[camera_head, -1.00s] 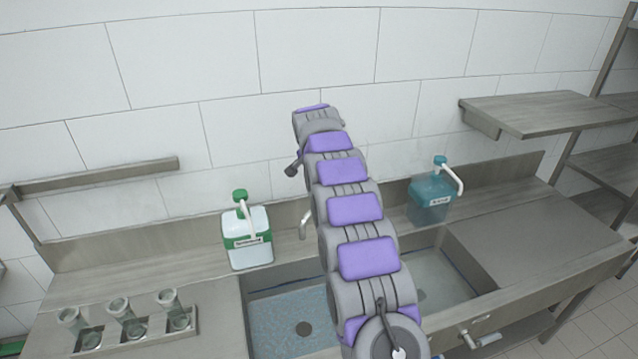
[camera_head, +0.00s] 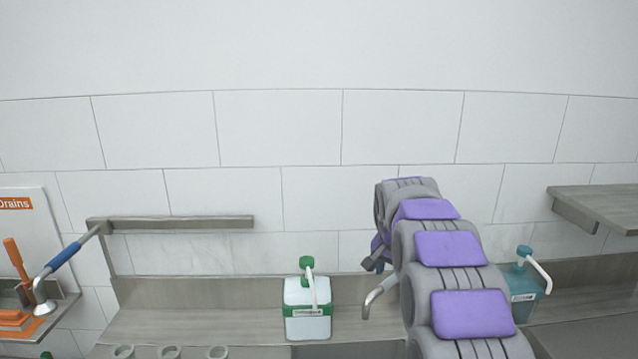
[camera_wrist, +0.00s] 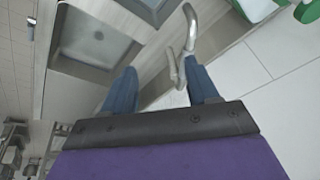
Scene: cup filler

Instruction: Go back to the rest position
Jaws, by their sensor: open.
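The faucet (camera_head: 379,293) shows just left of the arm.
A white and green pump bottle (camera_head: 307,308) stands left of the faucet. A teal pump bottle (camera_head: 523,289) is partly behind my arm. Several cups (camera_head: 170,352) are at the bottom left. A wall shelf (camera_head: 598,205) juts out at right. The upper wall is clear.

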